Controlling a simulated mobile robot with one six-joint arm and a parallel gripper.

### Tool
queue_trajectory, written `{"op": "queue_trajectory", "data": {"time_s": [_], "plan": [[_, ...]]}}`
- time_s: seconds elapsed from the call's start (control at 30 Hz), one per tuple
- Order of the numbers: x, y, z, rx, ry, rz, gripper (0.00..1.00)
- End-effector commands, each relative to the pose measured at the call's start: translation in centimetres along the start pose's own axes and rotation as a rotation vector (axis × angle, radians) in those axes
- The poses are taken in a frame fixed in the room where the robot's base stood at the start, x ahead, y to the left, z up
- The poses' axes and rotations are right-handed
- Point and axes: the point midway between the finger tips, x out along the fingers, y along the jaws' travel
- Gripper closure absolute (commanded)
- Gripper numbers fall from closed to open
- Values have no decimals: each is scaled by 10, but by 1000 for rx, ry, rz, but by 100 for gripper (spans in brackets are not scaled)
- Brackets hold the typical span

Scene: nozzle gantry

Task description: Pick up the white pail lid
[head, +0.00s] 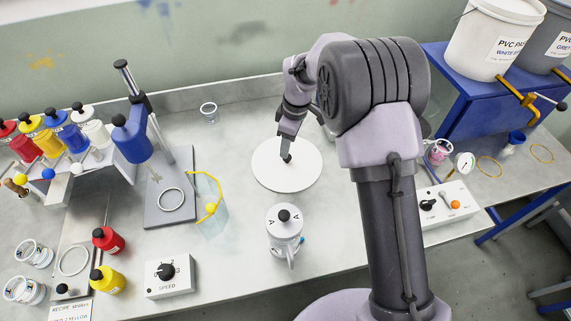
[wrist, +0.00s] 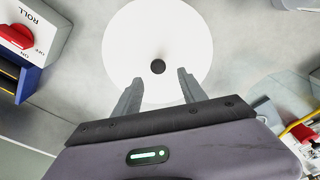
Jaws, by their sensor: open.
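The white pail lid (head: 303,175) is a flat round white disc with a small black knob in its middle. It lies on the grey bench top near the middle of the head view. In the wrist view the lid (wrist: 157,25) fills the upper middle, with its knob (wrist: 157,66) plain to see. My gripper (head: 285,151) points down over the lid, close to the knob. In the wrist view its two fingers (wrist: 159,76) are apart and empty, one to each side of the knob's line, with the knob just beyond the tips. The exact height is unclear.
A white lidded pot (head: 284,236) stands in front of the lid. A large white pail (head: 488,45) sits on a blue stand at the right. The bench around the lid is clear.

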Motion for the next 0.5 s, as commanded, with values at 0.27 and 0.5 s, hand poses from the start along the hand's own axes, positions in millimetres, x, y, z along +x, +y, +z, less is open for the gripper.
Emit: {"op": "queue_trajectory", "data": {"time_s": [0.27, 0.5], "plan": [[35, 2, 3, 1, 0, 0, 51], [65, 3, 4, 2, 0, 1, 51]]}}
